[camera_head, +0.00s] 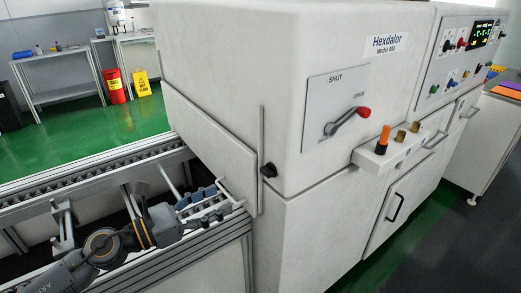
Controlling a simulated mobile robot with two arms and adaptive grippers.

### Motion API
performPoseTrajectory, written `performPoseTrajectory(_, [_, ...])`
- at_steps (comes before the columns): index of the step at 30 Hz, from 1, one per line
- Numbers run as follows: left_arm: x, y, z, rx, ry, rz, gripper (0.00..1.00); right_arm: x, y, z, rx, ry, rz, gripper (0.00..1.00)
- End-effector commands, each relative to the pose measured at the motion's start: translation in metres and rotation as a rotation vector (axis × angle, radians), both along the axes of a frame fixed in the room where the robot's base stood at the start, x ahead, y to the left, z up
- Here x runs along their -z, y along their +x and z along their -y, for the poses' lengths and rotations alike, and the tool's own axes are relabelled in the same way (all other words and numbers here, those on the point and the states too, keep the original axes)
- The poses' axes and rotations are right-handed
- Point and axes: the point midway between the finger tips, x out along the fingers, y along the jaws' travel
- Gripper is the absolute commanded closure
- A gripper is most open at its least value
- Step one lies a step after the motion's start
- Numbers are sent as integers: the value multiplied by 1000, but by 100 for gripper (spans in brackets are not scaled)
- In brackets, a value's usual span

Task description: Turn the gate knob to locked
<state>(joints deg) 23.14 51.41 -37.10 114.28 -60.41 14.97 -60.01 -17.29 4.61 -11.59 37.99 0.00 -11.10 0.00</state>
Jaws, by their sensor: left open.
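A small black knob (268,171) sits on the white machine's corner, beside the gate panel (208,140) and its upright edge strip. I cannot read any lock marking at this knob. To its right, a plate (335,106) marked SHUT at the top carries a grey lever with a red ball end (364,112), which points up and right. My left gripper (222,203) is open and seems empty, over the conveyor end, to the left of and below the black knob and apart from it. My right gripper is out of view.
The roller conveyor (92,183) runs in from the left to the machine. An orange-topped post (383,139) and two brass-coloured knobs stand on a ledge right of the lever. A control panel (468,50) is at the far right. Free floor lies behind the conveyor.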

Motion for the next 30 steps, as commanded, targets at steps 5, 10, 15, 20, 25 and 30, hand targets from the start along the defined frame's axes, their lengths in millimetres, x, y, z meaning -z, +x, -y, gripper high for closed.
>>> performPoseTrajectory(5, [-10, 11, -7, -30, 53, 51, 42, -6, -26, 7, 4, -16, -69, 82])
performPoseTrajectory(10, [-13, 25, 12, -28, 49, 52, 42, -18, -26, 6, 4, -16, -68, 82])
performPoseTrajectory(15, [-13, 46, 42, -27, 48, 51, 42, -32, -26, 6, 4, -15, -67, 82])
performPoseTrajectory(20, [-11, 65, 69, -28, 47, 50, 42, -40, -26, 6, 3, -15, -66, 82])
performPoseTrajectory(25, [-9, 81, 90, -28, 48, 49, 42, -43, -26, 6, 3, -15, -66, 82])
performPoseTrajectory(30, [-8, 88, 101, -28, 50, 48, 42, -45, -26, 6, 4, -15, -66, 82])
